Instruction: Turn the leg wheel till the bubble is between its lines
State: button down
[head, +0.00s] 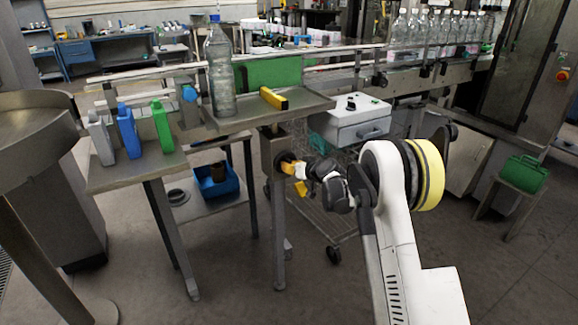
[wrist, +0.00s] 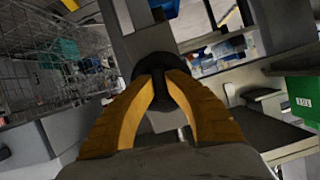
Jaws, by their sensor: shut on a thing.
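The leg wheel (head: 283,157) is a dark round knob on the front leg of the small steel table. In the wrist view the wheel (wrist: 155,92) sits between the tips of my yellow fingers. My gripper (head: 290,168) reaches it from the right and is shut on it; the fingertips (wrist: 160,76) press in from both sides. The wheel is partly hidden by my fingers. A yellow and black bar (head: 273,98), which looks like the spirit level, lies on the table top (head: 305,103). It is too small to make out its bubble or lines.
A tall clear bottle (head: 220,75) stands on the table. Grey, blue and green jugs (head: 130,130) stand on a lower shelf to the left. A wire trolley (head: 325,220) and a white box (head: 350,120) are close behind my gripper. Bottles line the conveyor behind.

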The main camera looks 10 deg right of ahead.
jog(key=shift+m+y, duration=1.1)
jog(key=shift+m, duration=0.4)
jog(key=c, duration=1.4)
grip_release()
jog(key=v, duration=1.2)
jog(key=shift+w+d+r, duration=0.1)
